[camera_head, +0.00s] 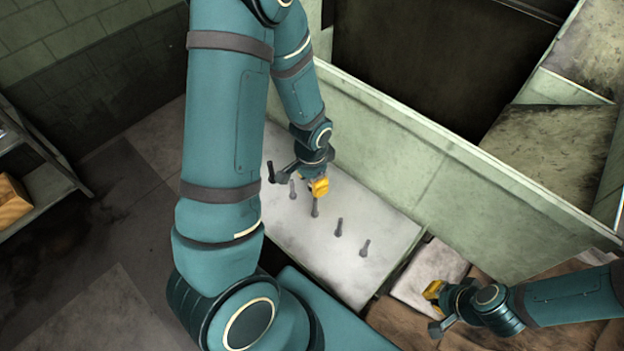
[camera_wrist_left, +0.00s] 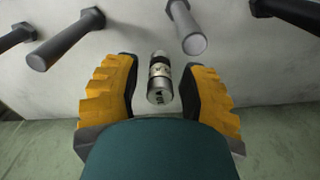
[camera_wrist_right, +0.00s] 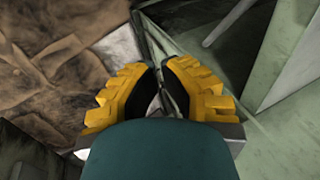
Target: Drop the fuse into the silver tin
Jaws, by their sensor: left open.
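The fuse (camera_wrist_left: 160,78), a small dark and metallic cylinder with a pale label, lies between the fingers of my left gripper (camera_wrist_left: 160,68) in the left wrist view. The fingers are open, with a gap on both sides of it. In the head view my left gripper (camera_head: 318,187) is low over the pale table, and I cannot make out the fuse there. My right gripper (camera_wrist_right: 162,72) is empty, its fingertips close together with a narrow gap; it also shows at the lower right of the head view (camera_head: 434,290). I see no silver tin.
Several grey bolts (camera_head: 339,228) stand on the pale table (camera_head: 385,225); one bolt (camera_wrist_left: 187,30) is close by the fuse. A tall pale green panel (camera_head: 480,185) runs behind the table. Brown crumpled cloth (camera_wrist_right: 60,60) lies near my right gripper.

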